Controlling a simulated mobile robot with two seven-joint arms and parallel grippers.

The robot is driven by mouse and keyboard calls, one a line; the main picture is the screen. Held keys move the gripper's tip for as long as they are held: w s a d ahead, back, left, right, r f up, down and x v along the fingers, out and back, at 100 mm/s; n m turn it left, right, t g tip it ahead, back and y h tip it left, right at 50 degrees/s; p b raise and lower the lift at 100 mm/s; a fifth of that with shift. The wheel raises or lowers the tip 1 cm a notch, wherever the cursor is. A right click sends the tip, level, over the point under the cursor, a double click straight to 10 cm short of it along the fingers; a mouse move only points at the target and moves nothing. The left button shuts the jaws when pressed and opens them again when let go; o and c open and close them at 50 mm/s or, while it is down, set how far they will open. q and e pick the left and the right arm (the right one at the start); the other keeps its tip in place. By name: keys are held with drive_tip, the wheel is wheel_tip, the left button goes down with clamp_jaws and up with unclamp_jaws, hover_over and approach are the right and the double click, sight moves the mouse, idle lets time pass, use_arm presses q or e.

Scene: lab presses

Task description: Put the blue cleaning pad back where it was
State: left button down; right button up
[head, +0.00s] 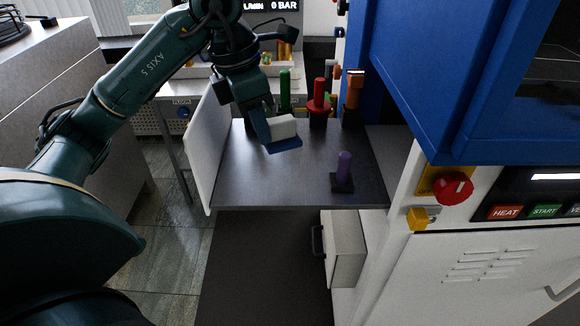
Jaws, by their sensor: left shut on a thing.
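My left gripper (266,128) reaches in from the upper left and is shut on the blue cleaning pad (285,146). The pad shows as a thin blue slab, with a light grey block (283,127) directly above it at the fingers. I cannot tell whether that block is part of the pad or of my gripper. The pad is over the grey shelf (270,185); whether it touches the shelf is not clear. My right gripper is not in view.
A purple-handled tool (344,167) stands on a dark base at the shelf's front right. Green (285,90), red (319,95) and orange (353,92) handled tools stand at the back. A white panel (207,135) bounds the left; the blue press (430,80) overhangs the right. The shelf's front middle is clear.

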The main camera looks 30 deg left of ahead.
use_arm(q)
drive_tip(key=f, duration=0.5)
drive_tip(key=shift+s+f, duration=0.1)
drive_tip(key=shift+s, duration=0.15)
drive_tip(key=shift+s+a+b+x, duration=0.15)
drive_tip(key=shift+x, duration=0.95)
drive_tip(key=shift+s+a+b+x, duration=0.15)
drive_tip(key=shift+s+x, duration=0.05)
drive_tip(key=shift+x, duration=0.85)
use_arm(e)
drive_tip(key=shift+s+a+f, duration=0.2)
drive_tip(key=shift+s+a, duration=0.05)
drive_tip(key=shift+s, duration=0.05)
use_arm(q)
drive_tip(key=shift+f, duration=0.15)
drive_tip(key=c, duration=1.3)
unclamp_jaws()
drive_tip(key=shift+o, duration=0.2)
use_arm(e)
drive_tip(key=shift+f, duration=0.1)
use_arm(q)
drive_tip(key=p+v, duration=0.1)
drive_tip(key=v, duration=1.1)
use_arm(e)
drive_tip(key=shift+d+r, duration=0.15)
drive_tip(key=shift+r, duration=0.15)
use_arm(q)
drive_tip(key=shift+d, duration=0.1)
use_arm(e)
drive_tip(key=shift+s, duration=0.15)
